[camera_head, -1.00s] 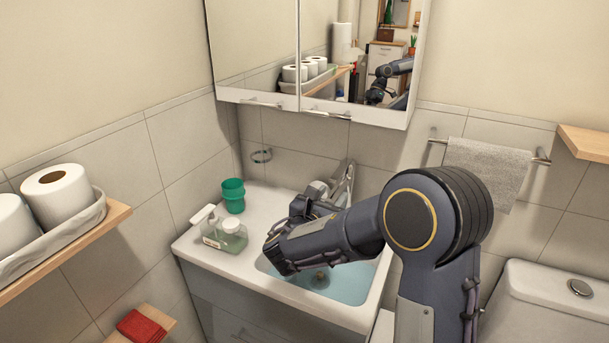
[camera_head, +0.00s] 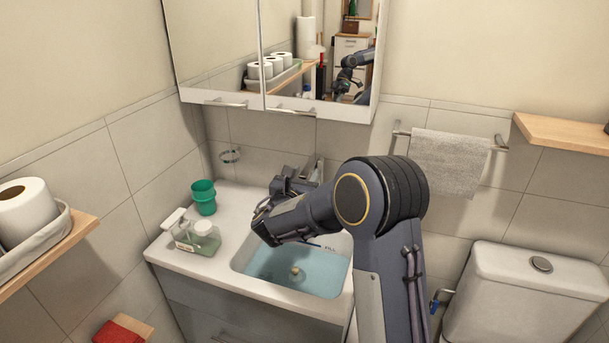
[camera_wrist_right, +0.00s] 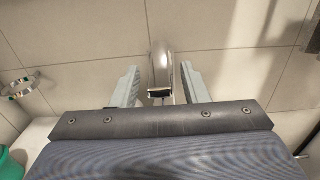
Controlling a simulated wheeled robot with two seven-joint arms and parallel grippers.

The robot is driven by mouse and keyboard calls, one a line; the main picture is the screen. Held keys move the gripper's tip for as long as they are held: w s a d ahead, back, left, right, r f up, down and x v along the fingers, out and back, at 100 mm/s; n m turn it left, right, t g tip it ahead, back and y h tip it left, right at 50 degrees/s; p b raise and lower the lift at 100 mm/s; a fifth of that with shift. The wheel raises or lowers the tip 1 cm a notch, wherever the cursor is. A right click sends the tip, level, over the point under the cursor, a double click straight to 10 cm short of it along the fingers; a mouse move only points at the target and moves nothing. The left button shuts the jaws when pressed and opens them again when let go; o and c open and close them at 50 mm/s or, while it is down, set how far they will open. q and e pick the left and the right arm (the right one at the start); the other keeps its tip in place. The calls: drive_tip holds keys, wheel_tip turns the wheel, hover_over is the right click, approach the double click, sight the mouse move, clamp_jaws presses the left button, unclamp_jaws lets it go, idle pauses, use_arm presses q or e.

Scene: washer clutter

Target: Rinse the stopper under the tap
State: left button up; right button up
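The chrome tap (camera_wrist_right: 160,68) shows between the two grey fingertips of my right gripper (camera_wrist_right: 159,73) in the right wrist view. The fingers are apart, with nothing visibly clamped; I cannot tell whether they touch the tap. In the head view my right gripper (camera_head: 290,182) is at the back of the sink, and the tap (camera_head: 318,172) is mostly hidden behind it. A small brass-coloured round piece (camera_head: 295,270) shows at the bottom of the bluish basin (camera_head: 318,276); I cannot tell whether it is the stopper or the drain. My left gripper is out of view.
A green cup (camera_head: 204,197) and a clear container of green liquid (camera_head: 197,238) stand on the counter left of the basin. A mirror cabinet (camera_head: 330,60) hangs above. A shelf (camera_head: 60,255) with paper rolls is at left. The toilet (camera_head: 520,285) is at right.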

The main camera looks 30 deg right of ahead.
clamp_jaws()
drive_tip(key=r+p, duration=0.1)
drive_tip(key=r+y+p, duration=0.1)
drive_tip(key=p, duration=0.1)
drive_tip(key=shift+w+d+g, duration=0.15)
drive_tip(key=shift+d+g, duration=0.05)
drive_tip(key=shift+g, duration=0.2)
drive_tip(key=shift+p, duration=0.3)
drive_tip(key=shift+d+f, duration=0.1)
drive_tip(key=shift+f, duration=0.1)
drive_tip(key=shift+o, duration=0.4)
unclamp_jaws()
drive_tip(key=shift+y, duration=0.3)
drive_tip(key=b+v, duration=0.1)
drive_tip(key=v, duration=0.6)
drive_tip(key=shift+a+b, duration=0.3)
drive_tip(key=shift+a, duration=0.05)
